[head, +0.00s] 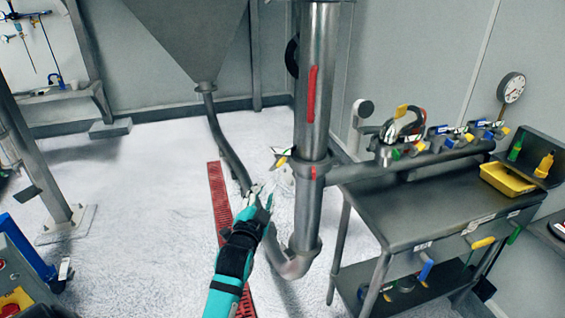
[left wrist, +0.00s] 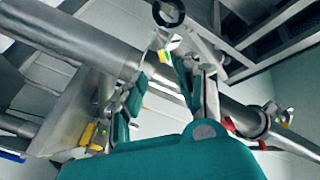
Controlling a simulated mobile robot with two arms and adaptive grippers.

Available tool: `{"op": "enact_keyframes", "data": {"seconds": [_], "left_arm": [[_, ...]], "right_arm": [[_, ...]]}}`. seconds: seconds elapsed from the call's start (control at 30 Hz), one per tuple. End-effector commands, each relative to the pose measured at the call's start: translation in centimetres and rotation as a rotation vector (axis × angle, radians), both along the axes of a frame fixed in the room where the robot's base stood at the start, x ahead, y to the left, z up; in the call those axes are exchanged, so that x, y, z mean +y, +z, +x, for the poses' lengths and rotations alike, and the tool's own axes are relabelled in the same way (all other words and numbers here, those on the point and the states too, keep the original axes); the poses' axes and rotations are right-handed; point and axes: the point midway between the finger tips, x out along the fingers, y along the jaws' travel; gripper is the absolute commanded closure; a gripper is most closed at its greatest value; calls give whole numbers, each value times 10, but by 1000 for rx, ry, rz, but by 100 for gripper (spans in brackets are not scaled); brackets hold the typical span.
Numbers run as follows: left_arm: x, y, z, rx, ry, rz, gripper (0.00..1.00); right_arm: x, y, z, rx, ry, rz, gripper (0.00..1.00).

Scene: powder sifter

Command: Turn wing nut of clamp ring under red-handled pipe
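The upright metal pipe (head: 308,130) carries a long red handle (head: 312,95) in the head view. Below the handle is a clamp ring (head: 311,167) with a small red mark. A wing nut with pale and yellow parts (head: 281,158) sticks out on the ring's left side. My left gripper (head: 261,190) is below and left of the wing nut, apart from it in the picture. In the left wrist view its fingers (left wrist: 168,85) are spread, with nothing seen held between them. My right gripper is not in view.
A metal table (head: 415,215) stands to the right, with a side pipe (head: 440,155) carrying several clamps above it. A yellow tray (head: 507,180) is on its far end. A thinner pipe (head: 228,145) slopes down from the hopper (head: 195,35). A red floor grate (head: 219,200) lies left of the gripper.

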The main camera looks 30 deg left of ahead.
Motion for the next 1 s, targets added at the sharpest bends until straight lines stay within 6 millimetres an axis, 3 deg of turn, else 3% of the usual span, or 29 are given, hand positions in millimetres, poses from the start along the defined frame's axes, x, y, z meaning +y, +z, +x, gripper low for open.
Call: {"op": "enact_keyframes", "data": {"seconds": [0.4,0.6,0.8,1.0], "left_arm": [[31,3,88,-1,-1,-1,68],[43,2,121,0,-1,-2,68],[48,1,136,1,-1,0,68],[49,0,139,1,-1,0,68]], "right_arm": [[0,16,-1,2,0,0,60],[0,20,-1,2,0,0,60],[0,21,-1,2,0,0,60],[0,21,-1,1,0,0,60]]}}
